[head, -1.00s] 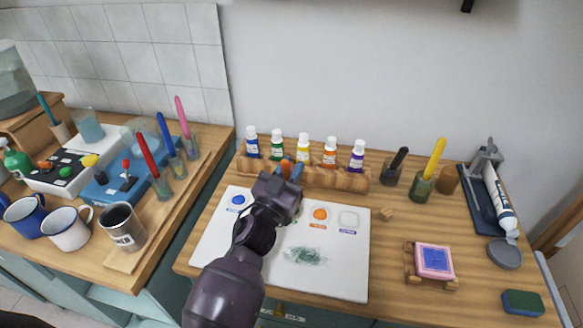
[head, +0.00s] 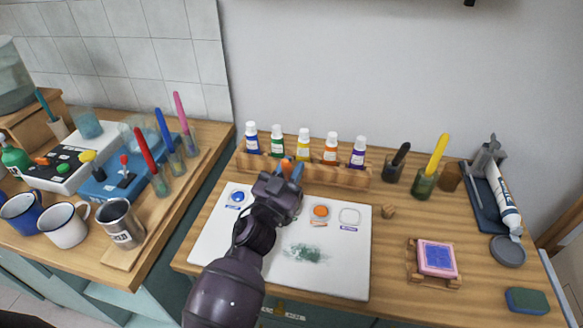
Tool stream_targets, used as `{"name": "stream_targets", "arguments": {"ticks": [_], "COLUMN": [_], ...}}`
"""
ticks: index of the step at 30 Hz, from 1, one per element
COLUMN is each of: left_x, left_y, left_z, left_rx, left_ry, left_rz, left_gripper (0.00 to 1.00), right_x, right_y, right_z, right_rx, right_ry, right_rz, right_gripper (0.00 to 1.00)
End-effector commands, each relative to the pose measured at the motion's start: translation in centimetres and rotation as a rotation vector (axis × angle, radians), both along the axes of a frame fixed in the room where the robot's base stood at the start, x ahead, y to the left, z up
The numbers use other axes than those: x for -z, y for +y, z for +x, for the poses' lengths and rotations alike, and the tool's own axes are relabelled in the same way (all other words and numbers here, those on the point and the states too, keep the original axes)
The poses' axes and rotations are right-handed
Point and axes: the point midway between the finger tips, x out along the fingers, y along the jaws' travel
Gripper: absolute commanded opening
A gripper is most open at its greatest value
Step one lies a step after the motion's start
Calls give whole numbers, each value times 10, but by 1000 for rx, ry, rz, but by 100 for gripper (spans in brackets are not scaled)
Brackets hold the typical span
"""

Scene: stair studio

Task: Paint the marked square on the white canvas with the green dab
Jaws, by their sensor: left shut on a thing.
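The white canvas (head: 335,280) lies flat at the front of the wooden worktop. A patchy green smear (head: 306,252) is on its lower middle; I cannot make out a square outline around it. Along its upper part are a blue dab (head: 237,196), an orange dab (head: 320,211) and a pale outlined spot (head: 349,216). No green dab shows; my arm covers the canvas between blue and orange. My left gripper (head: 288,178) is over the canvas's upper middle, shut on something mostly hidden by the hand. Orange and blue bits show at its tip. My right gripper is out of view.
A wooden rack (head: 340,176) with several paint bottles stands behind the canvas. To the right are a yellow-handled tool in a green jar (head: 424,185), a pink-framed pad (head: 437,259) and a sponge (head: 526,301). Mugs (head: 64,225) stand on the left counter, across a gap.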

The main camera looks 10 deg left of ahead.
Motion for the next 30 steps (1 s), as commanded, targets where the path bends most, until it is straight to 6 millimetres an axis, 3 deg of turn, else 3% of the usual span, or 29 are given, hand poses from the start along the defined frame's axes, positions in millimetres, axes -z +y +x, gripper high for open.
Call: {"name": "stream_targets", "arguments": {"ticks": [13, 30], "left_x": [4, 9], "left_y": [0, 0], "left_z": [0, 0], "left_rx": [0, 0], "left_ry": [0, 0], "left_rz": [-1, 0], "left_gripper": [0, 0], "right_x": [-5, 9], "right_y": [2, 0], "right_z": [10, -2], "right_rx": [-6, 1], "right_ry": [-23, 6], "right_rz": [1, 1], "right_gripper": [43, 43]}}
